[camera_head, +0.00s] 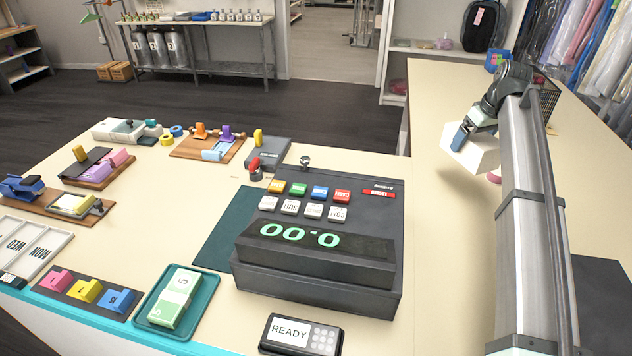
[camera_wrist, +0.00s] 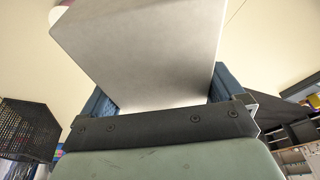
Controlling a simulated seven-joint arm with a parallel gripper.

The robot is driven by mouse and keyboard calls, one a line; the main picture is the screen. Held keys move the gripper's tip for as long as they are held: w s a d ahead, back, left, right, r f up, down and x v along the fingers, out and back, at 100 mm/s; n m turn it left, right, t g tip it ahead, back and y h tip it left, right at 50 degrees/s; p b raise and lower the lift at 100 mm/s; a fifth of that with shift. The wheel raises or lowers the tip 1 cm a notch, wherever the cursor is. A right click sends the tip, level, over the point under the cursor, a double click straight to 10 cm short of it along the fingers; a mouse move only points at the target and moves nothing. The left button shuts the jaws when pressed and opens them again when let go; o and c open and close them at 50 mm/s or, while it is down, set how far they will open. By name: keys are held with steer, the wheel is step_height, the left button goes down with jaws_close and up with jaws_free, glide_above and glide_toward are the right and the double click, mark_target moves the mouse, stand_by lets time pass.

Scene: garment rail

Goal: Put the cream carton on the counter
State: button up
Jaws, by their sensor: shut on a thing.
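The cream carton (camera_head: 472,154) is a pale, plain box at the right side of the head view. My gripper (camera_head: 462,136) is shut on it, with a blue finger showing against its upper left side. In the wrist view the carton (camera_wrist: 140,45) fills the upper middle, tilted, between the two blue fingers of my gripper (camera_wrist: 160,92). The cream counter (camera_head: 440,105) runs behind and below the carton. I cannot tell whether the carton touches the counter or hangs just above it.
A dark cash register (camera_head: 315,265) stands left of my arm. A small pink thing (camera_head: 494,177) lies beside the carton. A black mesh basket (camera_head: 547,98) stands behind my wrist and also shows in the wrist view (camera_wrist: 28,128).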

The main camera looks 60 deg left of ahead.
steer(key=s+a+n+g, duration=0.2)
steer(key=s+a+n, duration=0.9)
steer(key=s+a, duration=0.7)
steer(key=s, duration=0.2)
steer(key=shift+s+a+r+n+g+h, duration=0.3)
steer(key=shift+a+g+h, duration=0.05)
steer(key=shift+g+h, duration=0.05)
steer(key=shift+f, duration=0.1)
steer(key=shift+f, duration=4.9)
steer(key=shift+f, duration=0.15)
steer(key=o, duration=0.8)
